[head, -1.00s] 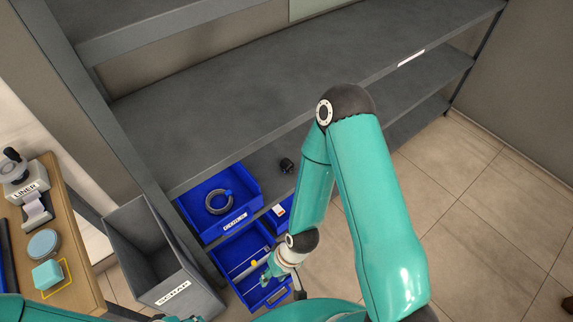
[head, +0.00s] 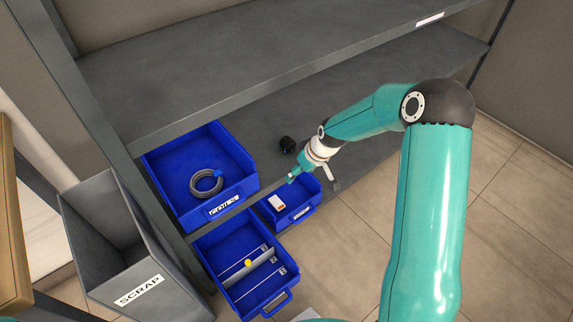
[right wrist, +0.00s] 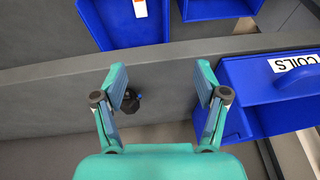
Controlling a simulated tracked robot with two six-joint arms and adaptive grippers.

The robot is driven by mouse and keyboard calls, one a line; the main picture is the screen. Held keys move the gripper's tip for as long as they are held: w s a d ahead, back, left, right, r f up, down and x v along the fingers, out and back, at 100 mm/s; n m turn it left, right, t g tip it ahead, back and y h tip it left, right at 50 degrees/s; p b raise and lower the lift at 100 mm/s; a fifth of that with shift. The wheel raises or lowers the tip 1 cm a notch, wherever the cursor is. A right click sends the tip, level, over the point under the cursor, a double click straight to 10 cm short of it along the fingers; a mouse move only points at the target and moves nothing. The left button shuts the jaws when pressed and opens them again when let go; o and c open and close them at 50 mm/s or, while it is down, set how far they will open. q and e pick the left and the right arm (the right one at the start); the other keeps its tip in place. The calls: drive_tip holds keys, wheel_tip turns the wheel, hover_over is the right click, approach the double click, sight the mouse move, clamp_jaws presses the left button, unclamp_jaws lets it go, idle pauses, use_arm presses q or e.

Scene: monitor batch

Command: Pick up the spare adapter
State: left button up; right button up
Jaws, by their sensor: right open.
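The spare adapter appears to be the small black piece (head: 287,144) on the lower grey shelf, right of the blue coils bin. In the right wrist view the black piece (right wrist: 131,100) shows beyond the fingers, nearer the left finger, with a bit of blue on it. My right gripper (head: 294,177) is just in front of it, over the small blue bin. In the right wrist view the right gripper (right wrist: 166,88) is open, with nothing held between its fingers. My left gripper is not in view.
The coils bin (head: 168,172) holds a grey coil (head: 206,183). The small blue bin (head: 313,205) holds a white and orange box (head: 278,202). A divided blue bin (head: 222,258) is below. A grey scrap bin (head: 85,225) stands left. The upper shelf (head: 250,60) overhangs and is bare.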

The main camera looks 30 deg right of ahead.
drive_tip(key=w+d+h+b, duration=0.1)
drive_tip(key=d+b, duration=0.2)
drive_tip(key=d, duration=0.3)
approach(289, 141)
drive_tip(key=x, duration=0.5)
drive_tip(key=shift+w+f+b, duration=0.15)
drive_tip(key=shift+f+b, duration=0.2)
drive_tip(key=b+x, duration=0.1)
drive_tip(key=x, duration=0.4)
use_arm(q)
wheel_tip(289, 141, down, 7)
use_arm(e)
drive_tip(key=c, duration=1.3)
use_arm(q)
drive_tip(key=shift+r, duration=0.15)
use_arm(e)
drive_tip(key=shift+r, duration=0.15)
